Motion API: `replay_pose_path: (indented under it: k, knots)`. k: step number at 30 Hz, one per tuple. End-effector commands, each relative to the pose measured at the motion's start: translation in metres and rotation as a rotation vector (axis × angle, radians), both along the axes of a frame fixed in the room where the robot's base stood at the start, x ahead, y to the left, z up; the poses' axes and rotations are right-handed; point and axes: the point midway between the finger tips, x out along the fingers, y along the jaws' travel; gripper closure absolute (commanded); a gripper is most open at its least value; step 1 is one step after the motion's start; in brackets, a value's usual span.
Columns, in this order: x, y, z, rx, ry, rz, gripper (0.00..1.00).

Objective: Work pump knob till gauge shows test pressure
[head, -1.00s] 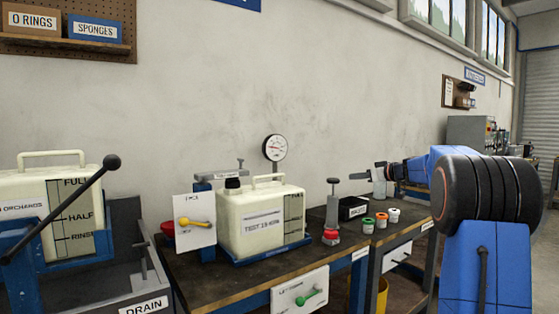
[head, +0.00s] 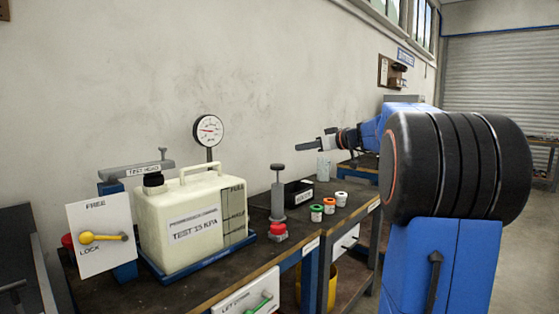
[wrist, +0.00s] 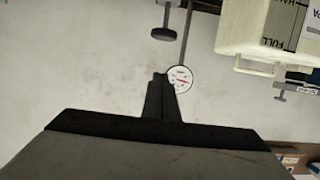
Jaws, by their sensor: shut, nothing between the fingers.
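The wrist view, upside down, also shows the knob (wrist: 166,34). The round white gauge (head: 209,130) stands on a post behind the tank; its red needle points roughly left, and its numbers are too small to read. The gauge is also in the wrist view (wrist: 182,82). My gripper (head: 303,147) is shut and empty, above and right of the knob in the head view, apart from it.
A FREE/LOCK plate with a yellow lever (head: 102,238) stands left of the tank. A red button (head: 278,230) sits before the pump. A black box (head: 297,194) and several coloured-lid jars (head: 329,205) stand to the right. A green lever (head: 262,298) is on the bench front.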

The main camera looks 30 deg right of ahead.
Motion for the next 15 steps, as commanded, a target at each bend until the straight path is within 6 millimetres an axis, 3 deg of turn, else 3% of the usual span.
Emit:
replay_pose_path:
  k: [15]
  knots:
    - [0.0056, 0.0027, -0.0017, 0.001, 0.000, 0.000, 1.00]
